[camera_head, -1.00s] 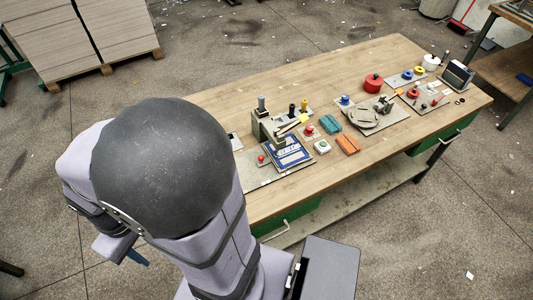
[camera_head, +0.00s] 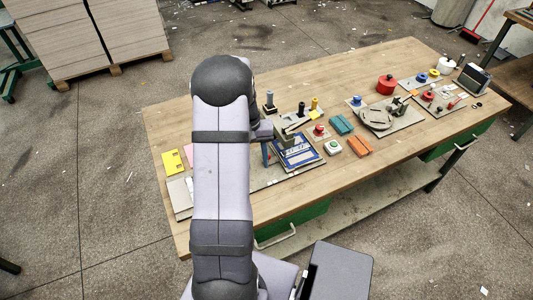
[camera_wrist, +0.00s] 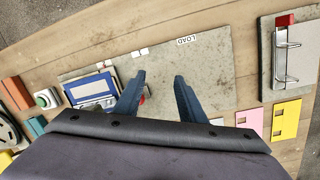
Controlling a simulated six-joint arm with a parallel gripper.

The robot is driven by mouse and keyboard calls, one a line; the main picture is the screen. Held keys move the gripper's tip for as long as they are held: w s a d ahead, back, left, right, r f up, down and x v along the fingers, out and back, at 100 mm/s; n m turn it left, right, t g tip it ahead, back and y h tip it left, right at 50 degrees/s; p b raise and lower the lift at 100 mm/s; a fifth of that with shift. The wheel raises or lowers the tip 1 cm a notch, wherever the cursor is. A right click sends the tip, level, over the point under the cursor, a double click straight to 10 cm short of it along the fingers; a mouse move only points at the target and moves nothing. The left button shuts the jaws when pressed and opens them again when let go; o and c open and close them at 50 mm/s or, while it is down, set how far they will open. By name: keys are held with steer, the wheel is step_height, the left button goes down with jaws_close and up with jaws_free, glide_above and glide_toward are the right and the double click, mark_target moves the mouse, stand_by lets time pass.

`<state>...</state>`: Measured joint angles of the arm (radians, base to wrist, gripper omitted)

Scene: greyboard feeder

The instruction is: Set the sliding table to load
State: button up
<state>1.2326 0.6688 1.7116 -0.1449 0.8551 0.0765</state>
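The sliding table, a blue-framed panel with white and blue areas, sits at the right end of a grey base plate (camera_head: 262,179) in the head view (camera_head: 300,152). In the wrist view the table (camera_wrist: 91,91) lies at the left of the plate (camera_wrist: 215,65), and a white LOAD label (camera_wrist: 186,40) lies toward the plate's other end. A red knob (camera_wrist: 142,99) shows beside the table, partly hidden behind my left finger. My gripper (camera_wrist: 159,76) is open above the plate, its fingers pointing down beside the table. The head view shows only one blue finger clearly.
A green button box (camera_head: 333,147), orange block (camera_head: 360,146) and teal block (camera_head: 342,124) stand right of the table. Yellow (camera_wrist: 285,118) and pink (camera_wrist: 250,120) plates and a board with a metal handle (camera_wrist: 290,60) lie at the other side.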

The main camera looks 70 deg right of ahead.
steer(key=d+r+m+h, duration=0.1)
steer(key=d+r+m, duration=0.1)
steer(key=d+r, duration=0.3)
steer(key=shift+d+r+g, duration=0.2)
steer(key=shift+r+g, duration=0.1)
steer(key=shift+f, duration=0.1)
steer(key=shift+s+d+f+p, duration=0.1)
steer(key=shift+s+f+p, duration=0.25)
steer(key=shift+f, duration=0.8)
steer(key=shift+s+a+f+p, duration=0.1)
steer(key=shift+f+p, duration=0.35)
steer(key=shift+f, duration=0.75)
steer(key=shift+s+d+f+p, duration=0.1)
steer(key=shift+s+f+p, duration=0.25)
steer(key=shift+f, duration=0.8)
steer(key=shift+w, duration=0.1)
jaws_close()
